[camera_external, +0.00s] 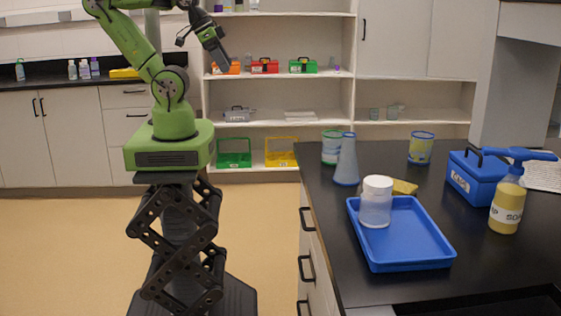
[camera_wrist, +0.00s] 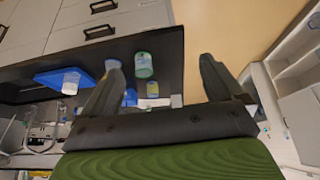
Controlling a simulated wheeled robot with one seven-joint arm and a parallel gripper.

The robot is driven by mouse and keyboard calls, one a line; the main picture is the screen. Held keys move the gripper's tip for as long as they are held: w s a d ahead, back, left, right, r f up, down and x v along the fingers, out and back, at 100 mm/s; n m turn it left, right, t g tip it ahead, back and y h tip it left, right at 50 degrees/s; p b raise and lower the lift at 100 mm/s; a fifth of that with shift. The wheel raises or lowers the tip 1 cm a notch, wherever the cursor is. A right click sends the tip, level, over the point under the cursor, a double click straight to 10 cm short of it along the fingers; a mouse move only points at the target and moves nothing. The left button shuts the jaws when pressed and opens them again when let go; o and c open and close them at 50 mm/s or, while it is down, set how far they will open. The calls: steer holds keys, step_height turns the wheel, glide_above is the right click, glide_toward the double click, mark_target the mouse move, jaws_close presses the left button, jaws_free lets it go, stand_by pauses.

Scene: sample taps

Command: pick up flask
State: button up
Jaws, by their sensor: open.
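The flask (camera_external: 347,163) is a grey-blue cone with a blue rim. It stands upright on the dark counter, near its left edge, behind the blue tray. In the wrist view a blue rim beside the left finger looks like the flask's, with the rest mostly hidden by that finger. My gripper (camera_external: 222,58) is raised at the upper left, well away from the flask and above counter height. In the wrist view my gripper (camera_wrist: 161,66) is open, with nothing between its fingers except distant background.
A blue tray (camera_external: 437,252) carries a white-lidded jar (camera_external: 375,207) in front of the flask. A green-banded cup (camera_external: 331,150) stands close behind it. A yellow cup (camera_external: 421,148), blue toolbox (camera_external: 472,183) and soap bottle (camera_external: 507,205) are farther right.

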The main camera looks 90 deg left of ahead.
steer(key=shift+c, duration=0.2)
steer(key=c, duration=0.5)
